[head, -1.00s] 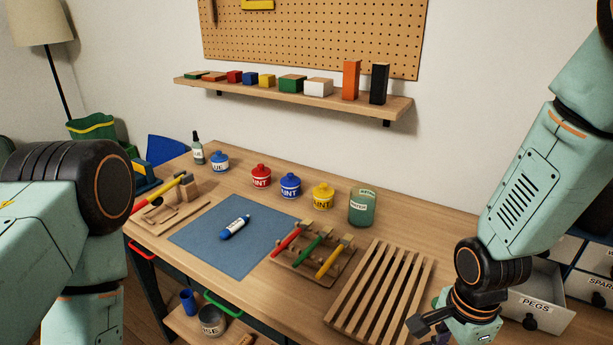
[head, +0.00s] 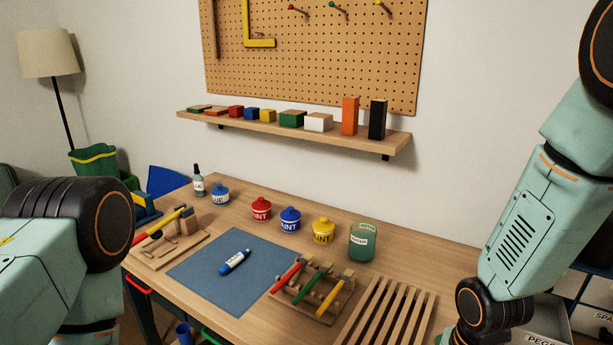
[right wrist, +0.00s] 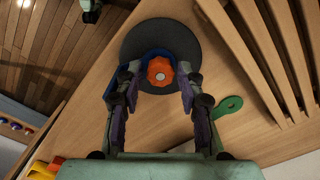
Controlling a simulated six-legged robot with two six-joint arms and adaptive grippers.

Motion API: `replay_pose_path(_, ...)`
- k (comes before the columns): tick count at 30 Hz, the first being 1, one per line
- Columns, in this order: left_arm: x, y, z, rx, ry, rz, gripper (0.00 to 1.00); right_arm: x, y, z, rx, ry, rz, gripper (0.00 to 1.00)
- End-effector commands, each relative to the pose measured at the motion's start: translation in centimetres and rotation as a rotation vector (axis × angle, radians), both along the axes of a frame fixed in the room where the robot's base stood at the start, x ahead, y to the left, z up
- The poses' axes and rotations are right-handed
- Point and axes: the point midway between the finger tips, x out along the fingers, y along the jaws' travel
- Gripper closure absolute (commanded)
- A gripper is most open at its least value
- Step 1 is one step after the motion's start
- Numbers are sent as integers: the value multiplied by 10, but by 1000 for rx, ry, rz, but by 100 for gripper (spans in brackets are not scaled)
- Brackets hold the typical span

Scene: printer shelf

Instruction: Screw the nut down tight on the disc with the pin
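In the right wrist view, an orange lobed nut (right wrist: 152,68) sits over the middle of a dark grey round disc (right wrist: 181,37). A small pale pin end (right wrist: 160,75) shows at the nut's centre. A blue part (right wrist: 141,80) shows beneath and beside the nut. My right gripper (right wrist: 160,80) is open, with one finger on each side of the nut and a visible gap to it. I cannot tell how far above the disc the fingertips are. The nut and disc are outside the head view. My left gripper is not in view; only part of that arm shows.
A green flat tool with a hole (right wrist: 228,106) lies beside the disc. A slatted wooden rack (head: 385,318) is close by. The table also holds a blue mat (head: 205,285), a glue stick (head: 234,262), a tool rack (head: 332,309) and paint pots (head: 290,220).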

Motion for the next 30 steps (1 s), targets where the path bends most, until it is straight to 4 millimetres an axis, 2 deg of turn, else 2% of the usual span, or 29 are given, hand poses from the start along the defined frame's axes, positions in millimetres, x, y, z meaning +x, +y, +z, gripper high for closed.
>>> replay_pose_path(1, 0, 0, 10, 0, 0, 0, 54, 0, 0, 5, 0, 1, 61, 62)
replay_pose_path(17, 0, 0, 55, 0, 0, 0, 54, 0, 0, 5, 1, 1, 722, 62)
replay_pose_path(24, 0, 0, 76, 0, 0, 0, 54, 0, 0, 5, 1, 1, 1064, 62)
replay_pose_path(30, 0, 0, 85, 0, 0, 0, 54, 0, 0, 3, 1, -2, 1311, 62)
